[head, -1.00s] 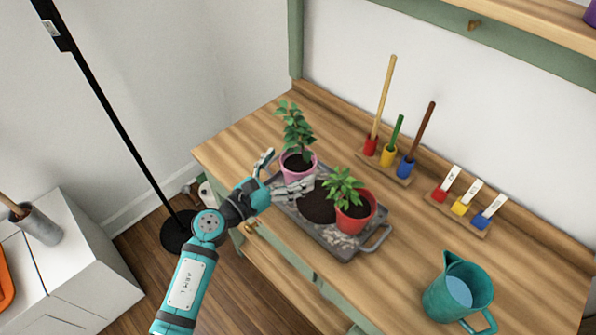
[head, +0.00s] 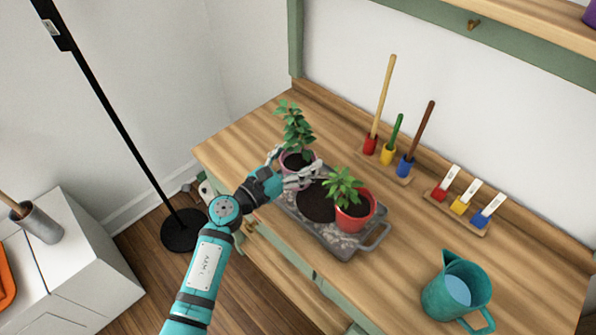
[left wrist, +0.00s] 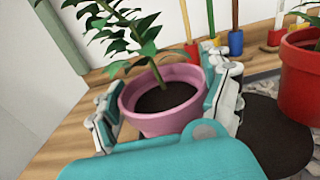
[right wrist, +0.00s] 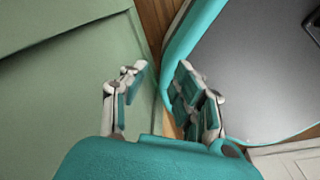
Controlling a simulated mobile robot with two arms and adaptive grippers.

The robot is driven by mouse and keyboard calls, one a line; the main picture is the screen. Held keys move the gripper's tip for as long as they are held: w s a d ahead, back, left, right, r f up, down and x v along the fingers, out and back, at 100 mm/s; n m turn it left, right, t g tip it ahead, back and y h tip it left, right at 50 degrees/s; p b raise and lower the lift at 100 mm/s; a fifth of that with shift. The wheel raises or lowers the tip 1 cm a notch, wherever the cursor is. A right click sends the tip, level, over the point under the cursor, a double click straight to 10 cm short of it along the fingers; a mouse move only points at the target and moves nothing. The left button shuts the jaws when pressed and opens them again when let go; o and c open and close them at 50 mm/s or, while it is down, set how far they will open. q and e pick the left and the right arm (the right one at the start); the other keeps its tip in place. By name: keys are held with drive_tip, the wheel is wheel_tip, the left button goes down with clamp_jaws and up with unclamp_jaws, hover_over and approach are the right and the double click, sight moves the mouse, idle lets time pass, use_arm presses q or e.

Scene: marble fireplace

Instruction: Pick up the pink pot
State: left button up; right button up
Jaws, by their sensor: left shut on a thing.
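The pink pot (head: 291,166) with a leafy green plant stands at the far left end of the grey tray (head: 342,245) on the wooden bench. It also shows in the left wrist view (left wrist: 150,122), upright between the fingers. My left gripper (head: 297,168) is shut on the pink pot, one finger on each side of it. In the left wrist view the gripper (left wrist: 165,110) touches the pot's sides. My right gripper (right wrist: 155,90) is open and empty in the right wrist view, away from the pot. The pot's base is hidden behind my gripper.
A red pot (head: 352,219) with a plant stands on the tray beside dark soil (head: 316,204). Long-handled tools stand in a rack (head: 386,165) behind. A label rack (head: 458,213) and a teal jug (head: 454,290) are at the right. The bench's left corner is clear.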

use_arm(q)
drive_tip(key=shift+c, duration=1.4)
drive_tip(key=shift+r, duration=0.1)
